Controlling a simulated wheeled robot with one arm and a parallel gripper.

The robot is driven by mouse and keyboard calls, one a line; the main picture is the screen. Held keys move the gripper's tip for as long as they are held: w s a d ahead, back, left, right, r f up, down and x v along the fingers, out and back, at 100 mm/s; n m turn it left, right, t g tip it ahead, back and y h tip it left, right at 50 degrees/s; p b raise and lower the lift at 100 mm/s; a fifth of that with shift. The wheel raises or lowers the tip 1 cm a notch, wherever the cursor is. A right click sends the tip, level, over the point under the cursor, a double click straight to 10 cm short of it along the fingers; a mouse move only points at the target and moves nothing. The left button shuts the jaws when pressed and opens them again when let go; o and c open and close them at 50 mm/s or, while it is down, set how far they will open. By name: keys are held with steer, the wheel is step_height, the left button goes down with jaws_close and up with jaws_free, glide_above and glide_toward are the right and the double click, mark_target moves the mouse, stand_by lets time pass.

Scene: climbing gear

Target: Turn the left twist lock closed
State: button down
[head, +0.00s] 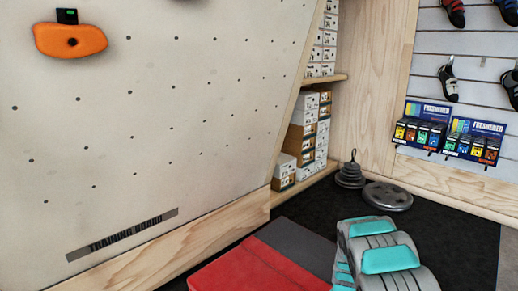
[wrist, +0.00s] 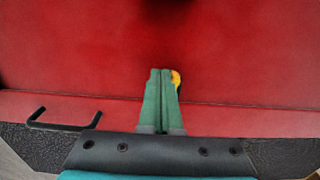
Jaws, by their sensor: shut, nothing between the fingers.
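No left twist lock can be made out for certain in either view. In the wrist view, my gripper (wrist: 160,72) has its two green fingers together, with nothing between them, over a red padded surface. A small yellow and dark thing (wrist: 176,79) shows just right of the fingertips, mostly hidden behind them. I cannot tell what it is or whether the fingers touch it. In the head view, my grey and teal arm is at the lower right, beside a red and dark grey pad (head: 262,268); my fingers are not seen there.
A black bent bar (wrist: 62,126) lies left of my gripper in the wrist view. The training board (head: 120,150) with an orange hold (head: 70,40) fills the left. Weight plates (head: 388,196) and a kettlebell-like stack (head: 351,174) stand on the dark floor. Boxes (head: 308,135) are shelved behind.

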steer(key=shift+w+a, duration=0.35)
steer(key=shift+a, duration=0.2)
steer(key=shift+w+a+b, duration=0.3)
steer(key=shift+w+b, duration=0.05)
steer(key=shift+w, duration=0.15)
stand_by(0.6)
steer(key=shift+a, duration=0.2)
steer(key=shift+s+a, duration=0.15)
steer(key=shift+a, duration=0.05)
step_height(320, 180, up, 6)
steer(key=p, duration=0.1)
stand_by(0.5)
